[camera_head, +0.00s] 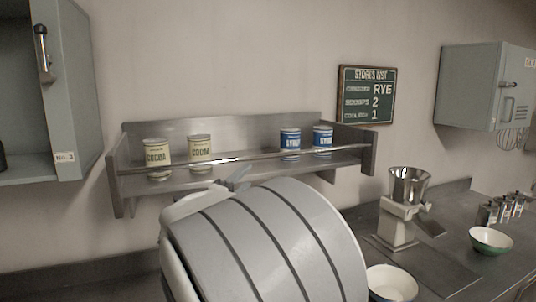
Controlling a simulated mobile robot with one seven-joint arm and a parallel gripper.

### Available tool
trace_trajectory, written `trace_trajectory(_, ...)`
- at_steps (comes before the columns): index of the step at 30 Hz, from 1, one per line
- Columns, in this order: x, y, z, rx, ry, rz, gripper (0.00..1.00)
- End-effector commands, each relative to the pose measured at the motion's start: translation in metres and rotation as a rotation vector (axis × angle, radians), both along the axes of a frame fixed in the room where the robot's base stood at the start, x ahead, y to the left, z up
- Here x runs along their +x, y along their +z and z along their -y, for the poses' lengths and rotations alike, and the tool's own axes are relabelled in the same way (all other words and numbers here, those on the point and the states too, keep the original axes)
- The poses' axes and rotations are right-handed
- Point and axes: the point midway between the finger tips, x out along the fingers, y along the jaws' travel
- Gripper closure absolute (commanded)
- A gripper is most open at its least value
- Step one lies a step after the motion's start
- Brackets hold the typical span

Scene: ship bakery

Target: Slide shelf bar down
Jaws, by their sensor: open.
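The shelf bar (262,156) is a thin metal rail across the front of a steel wall shelf (225,128). It runs at about mid-height of the cans, between the shelf's two end plates. Two cream cocoa cans (157,153) stand behind it at the left, and two blue cans (290,141) at the right. My gripper (238,177) shows only as a small grey part just below the middle of the bar. The rest is hidden behind my large rounded arm link. It is open, and I cannot tell whether it touches the bar.
An open grey cabinet (75,85) hangs at the left, a closed one (478,88) at the right. A stores-list board (367,95) hangs right of the shelf. A grinder (398,222), bowls (490,240) and small canisters (490,213) stand on the counter (455,215).

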Motion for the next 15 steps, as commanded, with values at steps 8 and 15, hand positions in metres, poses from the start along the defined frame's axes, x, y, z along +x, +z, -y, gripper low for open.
trace_trajectory(8, 0.058, 0.012, 0.026, -0.004, -0.003, 0.000, 0.51)
trace_trajectory(15, 0.102, 0.018, 0.044, -0.004, -0.002, -0.001, 0.51)
